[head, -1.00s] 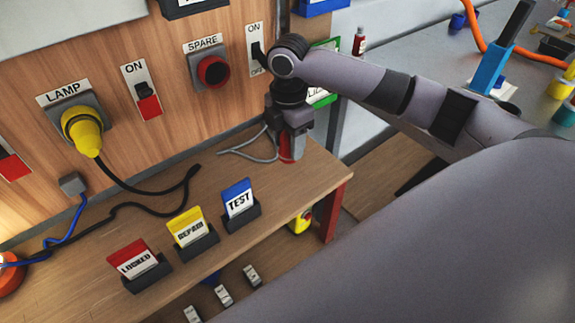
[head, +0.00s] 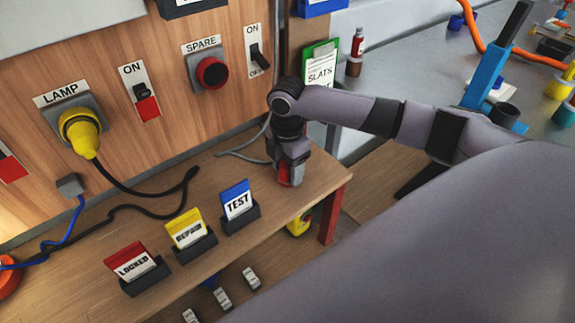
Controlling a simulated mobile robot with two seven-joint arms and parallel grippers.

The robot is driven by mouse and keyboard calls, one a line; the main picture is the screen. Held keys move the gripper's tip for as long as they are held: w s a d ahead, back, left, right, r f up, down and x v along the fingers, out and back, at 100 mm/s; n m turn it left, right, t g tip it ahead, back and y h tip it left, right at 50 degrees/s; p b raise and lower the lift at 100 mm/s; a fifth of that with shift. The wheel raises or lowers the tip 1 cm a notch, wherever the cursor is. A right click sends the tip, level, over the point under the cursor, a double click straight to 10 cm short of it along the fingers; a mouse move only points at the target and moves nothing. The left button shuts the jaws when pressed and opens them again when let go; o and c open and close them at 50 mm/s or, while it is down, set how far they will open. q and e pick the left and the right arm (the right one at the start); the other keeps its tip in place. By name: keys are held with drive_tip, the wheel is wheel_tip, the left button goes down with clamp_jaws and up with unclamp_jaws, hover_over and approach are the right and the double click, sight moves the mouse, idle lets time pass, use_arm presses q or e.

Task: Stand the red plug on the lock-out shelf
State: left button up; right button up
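My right gripper (head: 290,174) points down over the right end of the wooden shelf (head: 310,176). It is shut on the red plug (head: 284,176), which shows only in part below and beside the fingers. The plug is close to the shelf top; I cannot tell whether it touches. A grey cable (head: 236,155) runs on the shelf beside the gripper and is partly hidden behind it. My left gripper is not in view.
Holders with a red LOCKED card (head: 130,260), a yellow REPAIR card (head: 187,229) and a blue TEST card (head: 237,199) stand left of the gripper. A yellow plug (head: 80,132) sits in the LAMP socket. The red SPARE socket (head: 212,74) is empty.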

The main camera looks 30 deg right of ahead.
drive_tip(key=shift+o, duration=0.6)
drive_tip(key=shift+r, duration=0.1)
wheel_tip(320, 180, up, 12)
drive_tip(key=shift+r+p, duration=0.1)
drive_tip(key=shift+p, duration=0.25)
